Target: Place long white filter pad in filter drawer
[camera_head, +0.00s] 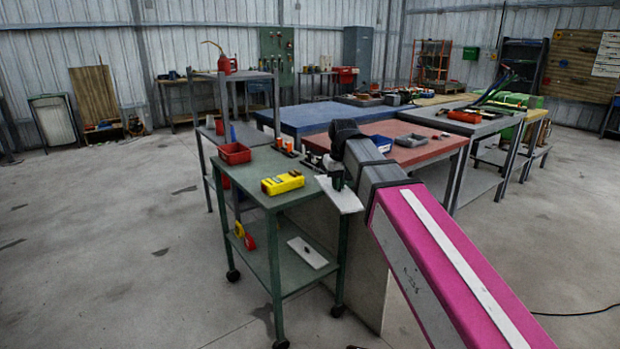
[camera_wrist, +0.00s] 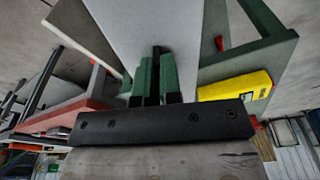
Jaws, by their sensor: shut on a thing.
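My gripper (camera_head: 336,181) is shut on a long white pad (camera_head: 346,201), which it holds at the right edge of the green cart. In the wrist view my green fingers (camera_wrist: 156,58) close on the middle of the near part of the pad (camera_wrist: 180,22), and the pad reaches out of the top of the picture. A second white pad (camera_head: 307,252) with a small dark mark lies flat on the cart's lower shelf. I cannot make out a filter drawer in either view.
The green cart (camera_head: 262,165) carries a yellow device (camera_head: 282,183), also in the wrist view (camera_wrist: 236,86), and a red bin (camera_head: 234,153). A red-topped table (camera_head: 407,155) and a blue-topped table (camera_head: 325,116) stand behind. The floor at the left is clear.

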